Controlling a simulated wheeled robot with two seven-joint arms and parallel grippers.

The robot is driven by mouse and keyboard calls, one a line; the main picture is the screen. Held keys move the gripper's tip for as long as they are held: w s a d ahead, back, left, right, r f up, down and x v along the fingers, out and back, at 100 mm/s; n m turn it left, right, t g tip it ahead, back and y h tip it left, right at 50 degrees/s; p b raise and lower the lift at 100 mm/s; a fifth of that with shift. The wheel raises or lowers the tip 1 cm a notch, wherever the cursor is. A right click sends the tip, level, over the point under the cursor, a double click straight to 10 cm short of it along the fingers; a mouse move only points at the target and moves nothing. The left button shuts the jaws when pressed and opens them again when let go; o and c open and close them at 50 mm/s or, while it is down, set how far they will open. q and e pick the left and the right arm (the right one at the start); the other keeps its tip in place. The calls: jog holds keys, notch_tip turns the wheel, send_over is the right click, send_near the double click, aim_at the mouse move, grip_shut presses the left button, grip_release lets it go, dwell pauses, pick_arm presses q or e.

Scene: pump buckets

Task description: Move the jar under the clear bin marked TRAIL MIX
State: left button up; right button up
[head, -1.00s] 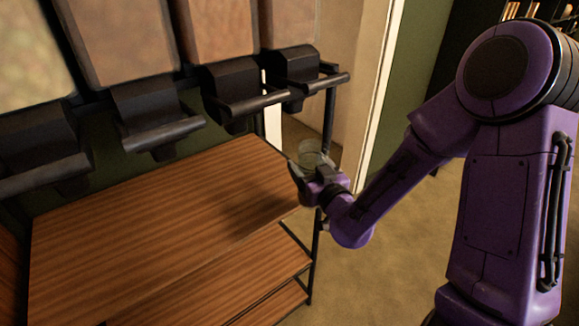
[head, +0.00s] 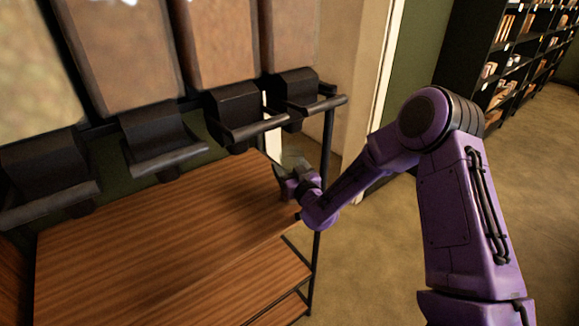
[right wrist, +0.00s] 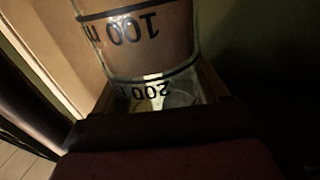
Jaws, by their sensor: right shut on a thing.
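The clear jar (right wrist: 140,50) fills the middle of the right wrist view, with black lines and marks reading 100 and 200, upside down there. My right gripper (head: 285,177) is shut on it at the right end of the wooden shelf, below the rightmost dispenser. In the head view only a little of the clear jar (head: 294,160) shows above the gripper. Several clear bins (head: 120,60) with dark dispensers stand in a row above the shelf. No TRAIL MIX label is readable. My left gripper is out of view.
The wooden shelf top (head: 150,235) is bare and clear. Dispenser levers (head: 165,155) stick out over its back part. A black rack post (head: 322,180) stands at the right end. A bookshelf (head: 510,60) is far right.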

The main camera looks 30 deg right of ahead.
jog(key=shift+a, duration=0.1)
jog(key=o, duration=1.4)
jog(key=shift+f, duration=0.1)
jog(key=shift+c, duration=0.2)
jog(key=shift+s, duration=0.25)
jog(key=s+a+b, duration=0.2)
jog(key=s, duration=0.9)
jog(key=shift+s+r+b, duration=0.2)
jog(key=shift+s+b, duration=0.05)
jog(key=shift+b, duration=0.1)
jog(key=shift+a, duration=0.1)
